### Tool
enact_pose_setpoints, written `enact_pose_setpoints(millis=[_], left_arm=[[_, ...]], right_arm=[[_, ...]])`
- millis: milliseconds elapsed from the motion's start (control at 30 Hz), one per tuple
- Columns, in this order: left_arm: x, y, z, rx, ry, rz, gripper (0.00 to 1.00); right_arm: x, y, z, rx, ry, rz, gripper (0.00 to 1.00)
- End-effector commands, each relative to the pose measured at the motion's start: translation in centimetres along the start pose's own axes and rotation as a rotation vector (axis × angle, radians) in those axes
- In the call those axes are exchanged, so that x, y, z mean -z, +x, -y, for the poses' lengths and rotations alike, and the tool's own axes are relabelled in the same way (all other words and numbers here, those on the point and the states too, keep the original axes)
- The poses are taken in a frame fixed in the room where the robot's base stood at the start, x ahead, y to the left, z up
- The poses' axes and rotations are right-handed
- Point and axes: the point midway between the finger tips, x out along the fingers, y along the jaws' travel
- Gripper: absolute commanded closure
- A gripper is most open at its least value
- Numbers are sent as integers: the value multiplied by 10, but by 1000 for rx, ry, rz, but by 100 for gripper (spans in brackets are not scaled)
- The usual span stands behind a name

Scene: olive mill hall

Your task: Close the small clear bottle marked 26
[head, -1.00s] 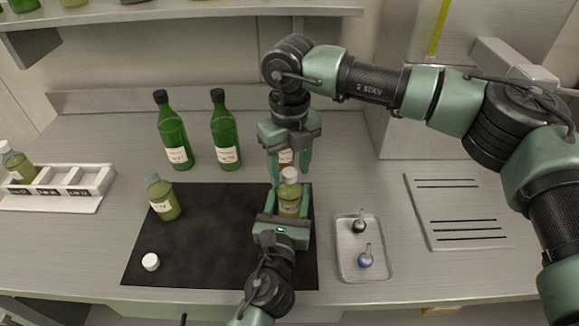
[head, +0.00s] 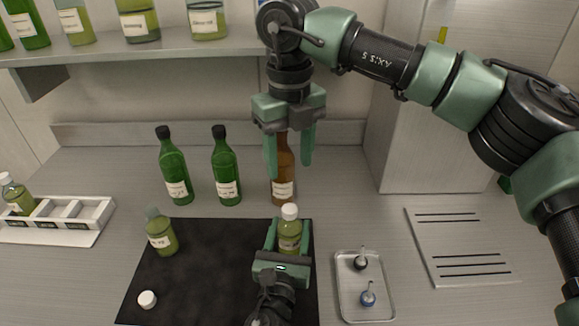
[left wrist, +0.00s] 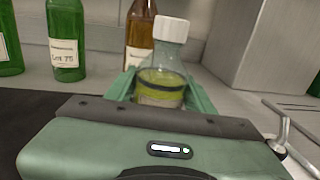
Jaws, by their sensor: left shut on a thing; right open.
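A small clear bottle (head: 289,236) with yellow-green liquid stands upright at the black mat's right side, a white cap (head: 289,211) on its neck. Its number cannot be read. My left gripper (head: 289,243) is shut around its body; the bottle and cap also show in the left wrist view (left wrist: 160,85). My right gripper (head: 290,160) is open and empty, above and apart from the cap. Another small bottle (head: 161,236) stands uncapped on the mat's left, its label unreadable. A loose white cap (head: 147,299) lies on the mat (head: 205,285).
Two green bottles (head: 173,170) and a brown bottle (head: 283,180) stand behind the mat. A white rack (head: 90,212) with one capped bottle is at left. A metal tray (head: 345,300) with two small stoppered items and a slotted plate (head: 460,225) are at right.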

Motion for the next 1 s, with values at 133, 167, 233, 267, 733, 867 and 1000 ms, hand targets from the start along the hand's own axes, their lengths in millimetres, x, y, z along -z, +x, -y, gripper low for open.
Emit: enact_pose_setpoints(millis=[133, 167, 233, 267, 733, 867, 1000], left_arm=[[0, 0, 0, 0, 0, 1, 100], [0, 0, 0, 0, 0, 1, 100], [0, 0, 0, 0, 0, 1, 33], [0, 0, 0, 0, 0, 1, 25], [2, -12, 0, 1, 0, -1, 21], [3, -35, 0, 2, 0, -2, 21], [3, -58, 0, 1, 0, -2, 21]], right_arm=[[0, 0, 0, 0, 0, 0, 47], [0, 0, 0, 0, 0, 0, 47], [0, 0, 0, 0, 0, 0, 47], [0, 0, 0, 0, 0, 0, 47], [0, 3, 0, 0, 0, 0, 47], [0, 7, 0, 0, 0, 0, 47], [0, 11, 0, 0, 0, 0, 47]])
